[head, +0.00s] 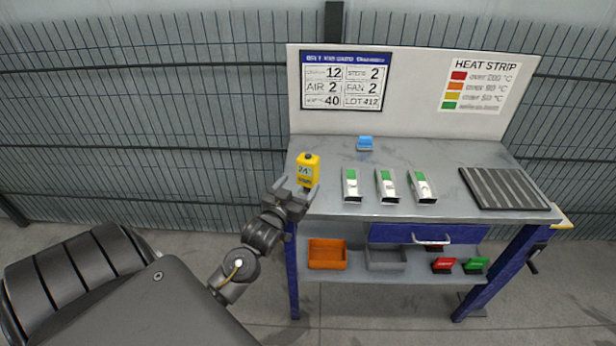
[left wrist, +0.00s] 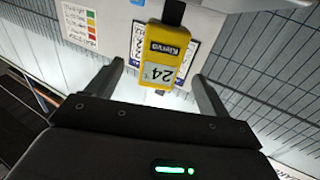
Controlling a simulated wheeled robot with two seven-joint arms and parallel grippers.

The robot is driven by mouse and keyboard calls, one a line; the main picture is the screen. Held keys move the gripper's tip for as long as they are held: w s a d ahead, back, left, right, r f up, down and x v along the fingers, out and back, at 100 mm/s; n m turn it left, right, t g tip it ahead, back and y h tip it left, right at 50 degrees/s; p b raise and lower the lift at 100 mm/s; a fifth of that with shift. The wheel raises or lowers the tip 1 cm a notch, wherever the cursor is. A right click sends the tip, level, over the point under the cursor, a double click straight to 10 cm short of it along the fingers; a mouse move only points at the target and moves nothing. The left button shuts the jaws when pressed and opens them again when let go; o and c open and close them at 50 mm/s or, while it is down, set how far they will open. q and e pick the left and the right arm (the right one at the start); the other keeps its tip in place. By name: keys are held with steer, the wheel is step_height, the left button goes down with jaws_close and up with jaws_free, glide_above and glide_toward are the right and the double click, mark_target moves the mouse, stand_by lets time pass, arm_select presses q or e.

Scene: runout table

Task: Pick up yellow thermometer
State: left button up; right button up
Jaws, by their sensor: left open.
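The yellow thermometer (head: 308,169) stands upright at the left end of the grey metal table (head: 330,145), with a small display that seems to read 24. In the left wrist view the thermometer (left wrist: 160,58) shows upside down, beyond and between the two fingers. My left gripper (head: 293,192) is open at the table's left front edge, just in front of the thermometer. Its open fingers also show in the left wrist view (left wrist: 160,85), with nothing clearly held between them. I cannot tell whether a finger touches the thermometer. My right gripper is out of view.
Three metal pieces with green tops (head: 386,186) lie right of the thermometer. A blue object (head: 365,143) sits behind, and a dark ribbed mat (head: 507,188) lies at the right. Below are an orange bin (head: 327,254), a grey bin (head: 386,257) and a drawer (head: 430,234).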

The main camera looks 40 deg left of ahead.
mark_target(305, 172)
arm_select(q)
steer(key=shift+x, duration=1.25)
steer(key=shift+w+r+p, duration=0.1)
steer(key=shift+w+p, duration=0.1)
steer(key=shift+p, duration=0.1)
steer(key=p+x, duration=0.1)
steer(key=x, duration=0.3)
steer(key=shift+w+a, duration=0.2)
steer(key=shift+w, duration=0.15)
steer(key=shift+s, duration=0.1)
steer(key=shift+c, duration=0.9)
steer(key=c, duration=1)
steer(key=shift+o, duration=0.2)
steer(key=shift+r, duration=0.6)
steer(key=s+d+r, duration=0.1)
steer(key=r, duration=0.1)
steer(key=s+r, duration=0.1)
steer(key=r, duration=0.1)
steer(key=s+d+r+b, duration=0.1)
steer(key=r, duration=0.2)
steer(key=shift+s+d, duration=0.2)
steer(key=shift+d, duration=0.15)
steer(key=s+d+r+b, duration=0.1)
steer(key=s+d+r, duration=0.3)
steer(key=s, duration=0.3)
steer(key=shift+s+d+r, duration=0.35)
steer(key=shift+d+r, duration=0.05)
steer(key=shift+d, duration=0.5)
